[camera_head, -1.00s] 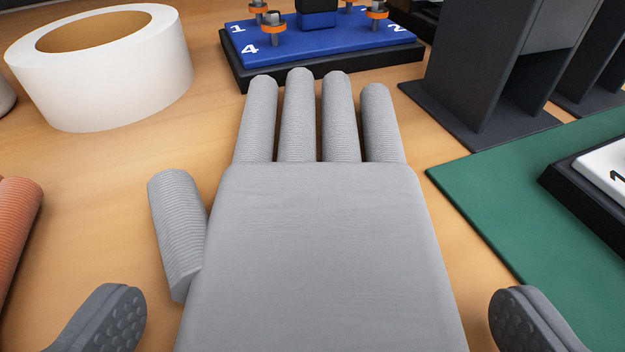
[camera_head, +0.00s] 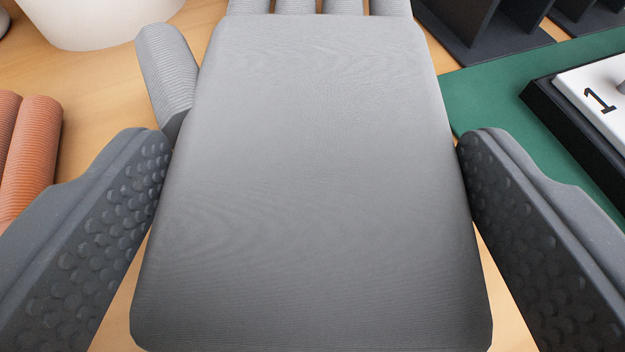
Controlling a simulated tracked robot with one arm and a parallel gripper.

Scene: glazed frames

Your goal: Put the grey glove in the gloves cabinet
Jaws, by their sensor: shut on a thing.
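The grey glove (camera_head: 315,180) fills the middle of the head camera view, its palm towards me and its fingers pointing away. Its thumb sticks out at the upper left, and its fingertips are cut off by the top edge. My gripper (camera_head: 312,145) has one dark, knobbed finger on each side of the palm. It is shut on the glove across its width. The glove is over the wooden table (camera_head: 95,75); whether it touches the table I cannot tell. The gloves cabinet cannot be made out for certain in this view.
Orange ribbed fingers, perhaps of another glove (camera_head: 30,150), lie at the left. A white round thing (camera_head: 95,22) stands at the upper left. A green mat (camera_head: 490,95) with a black-edged white block marked 1 (camera_head: 600,90) is at the right. Dark upright panels (camera_head: 465,25) stand behind it.

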